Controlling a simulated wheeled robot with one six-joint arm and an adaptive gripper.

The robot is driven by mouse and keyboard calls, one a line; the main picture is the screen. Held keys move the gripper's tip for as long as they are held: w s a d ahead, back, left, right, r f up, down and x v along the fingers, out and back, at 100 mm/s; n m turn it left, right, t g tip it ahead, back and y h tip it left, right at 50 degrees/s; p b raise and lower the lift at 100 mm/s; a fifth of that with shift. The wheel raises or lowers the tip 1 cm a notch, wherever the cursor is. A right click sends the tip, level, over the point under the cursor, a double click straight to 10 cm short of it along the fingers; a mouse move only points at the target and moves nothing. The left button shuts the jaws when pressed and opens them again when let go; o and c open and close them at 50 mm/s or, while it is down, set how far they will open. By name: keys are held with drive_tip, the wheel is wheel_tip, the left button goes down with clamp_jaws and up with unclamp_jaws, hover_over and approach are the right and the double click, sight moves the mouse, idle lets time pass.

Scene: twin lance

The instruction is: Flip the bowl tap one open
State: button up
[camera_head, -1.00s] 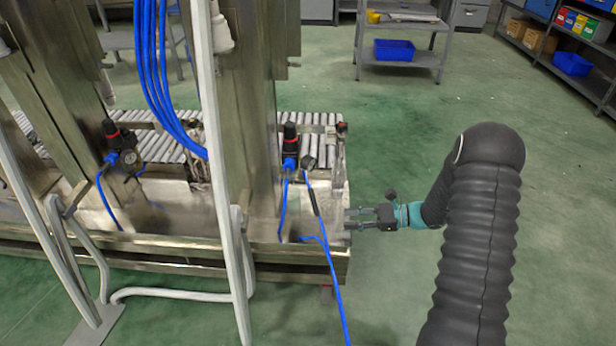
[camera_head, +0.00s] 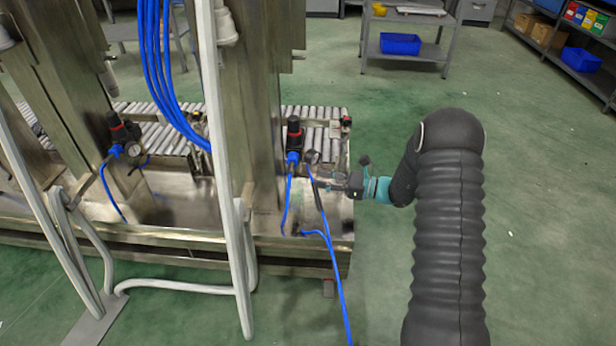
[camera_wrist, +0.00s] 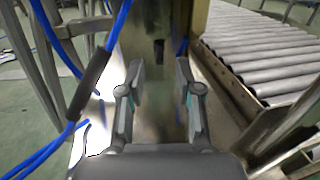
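A filter-regulator unit (camera_head: 293,142) with a black top, a red ring and blue fittings stands beside the steel post at the right end of the machine, in the head view. A similar unit (camera_head: 124,138) with a round gauge stands further left. I cannot make out a bowl tap on either, nor which is number one. My gripper (camera_head: 332,181) is just right of the nearer unit and its blue hose, at the machine's right end. In the wrist view its two fingers (camera_wrist: 161,88) are apart, with nothing seen between them but steel surfaces behind.
A blue hose with a black sleeve (camera_wrist: 92,84) passes left of my fingers in the wrist view. The roller conveyor (camera_wrist: 262,52) lies at the right. The steel post (camera_head: 251,110) and a pale upright pipe (camera_head: 213,150) stand left. Green floor to the right is free.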

sight(302, 176)
drive_tip(key=shift+x, duration=2)
clamp_jaws()
